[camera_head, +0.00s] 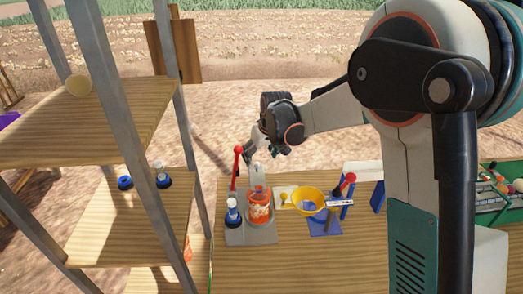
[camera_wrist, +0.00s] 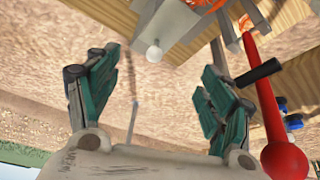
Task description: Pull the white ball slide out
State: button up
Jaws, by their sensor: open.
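The white ball slide (camera_wrist: 154,53) shows at the top middle of the wrist view, a small white ball on a stem at the edge of a pale grey machine part. In the head view the white ball (camera_head: 257,168) is at the back of the grey machine (camera_head: 245,236), just below my gripper (camera_head: 252,152). In the wrist view my gripper (camera_wrist: 160,72) is open, with its green fingers spread to either side of the ball's line. Nothing is between the fingers; I cannot tell how far beyond them the ball is.
A red-ball lever (camera_wrist: 285,160) stands close to the right finger; it also rises beside my gripper in the head view (camera_head: 238,152). An orange-filled jar (camera_head: 259,205) stands on the machine. A yellow bowl (camera_head: 308,199) is to its right. A wooden shelf (camera_head: 85,120) stands left.

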aim_at(256, 167)
jog(key=b+x, duration=0.2)
jog(key=x, duration=0.7)
jog(key=shift+w+f, duration=0.1)
jog(key=shift+f, duration=0.1)
jog(key=shift+c, duration=0.6)
jog(key=c, duration=1.4)
jog(key=shift+d, duration=0.15)
grip_shut()
